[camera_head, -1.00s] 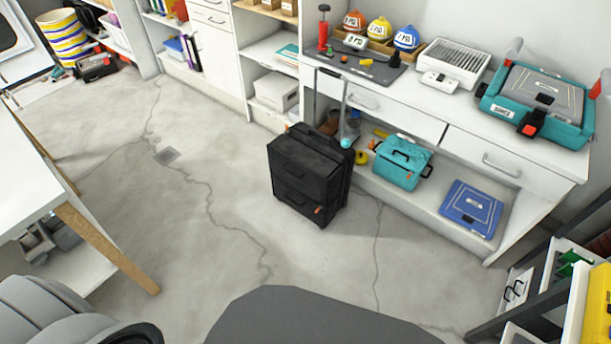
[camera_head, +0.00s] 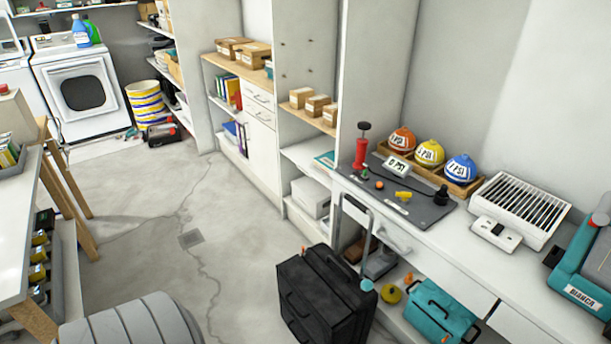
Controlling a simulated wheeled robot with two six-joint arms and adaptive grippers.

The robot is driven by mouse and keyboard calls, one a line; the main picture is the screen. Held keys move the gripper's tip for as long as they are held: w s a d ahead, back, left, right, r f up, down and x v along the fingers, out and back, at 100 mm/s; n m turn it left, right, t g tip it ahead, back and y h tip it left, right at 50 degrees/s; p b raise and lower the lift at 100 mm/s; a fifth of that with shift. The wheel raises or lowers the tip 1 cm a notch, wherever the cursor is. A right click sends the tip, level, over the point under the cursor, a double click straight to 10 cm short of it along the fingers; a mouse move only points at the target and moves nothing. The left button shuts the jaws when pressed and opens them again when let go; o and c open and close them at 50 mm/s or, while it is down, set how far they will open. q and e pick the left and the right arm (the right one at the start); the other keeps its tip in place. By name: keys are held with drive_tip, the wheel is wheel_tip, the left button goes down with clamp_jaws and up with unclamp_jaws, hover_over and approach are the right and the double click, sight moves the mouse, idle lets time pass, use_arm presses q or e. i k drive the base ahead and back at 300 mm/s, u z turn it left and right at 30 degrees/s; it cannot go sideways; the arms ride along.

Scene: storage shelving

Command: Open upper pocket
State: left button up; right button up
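A black suitcase (camera_head: 322,299) stands upright on the concrete floor at the bottom centre, beside the white bench. Its pull handle (camera_head: 340,219) is raised behind it. The front face shows seams of an upper pocket (camera_head: 306,298), which looks closed. The lower part of the suitcase is cut off by the bottom edge of the picture. Neither of my grippers is in view.
The white bench (camera_head: 436,244) runs along the right, bearing a mat, coloured balls and a vented box. A teal toolbox (camera_head: 436,311) sits on its lower shelf. A white table (camera_head: 20,225) stands at left. Floor (camera_head: 165,271) left of the suitcase is clear.

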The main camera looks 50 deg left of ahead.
sight(318, 308)
drive_tip(key=u, duration=0.75)
drive_tip(key=i, duration=0.9)
drive_tip(key=u, duration=0.95)
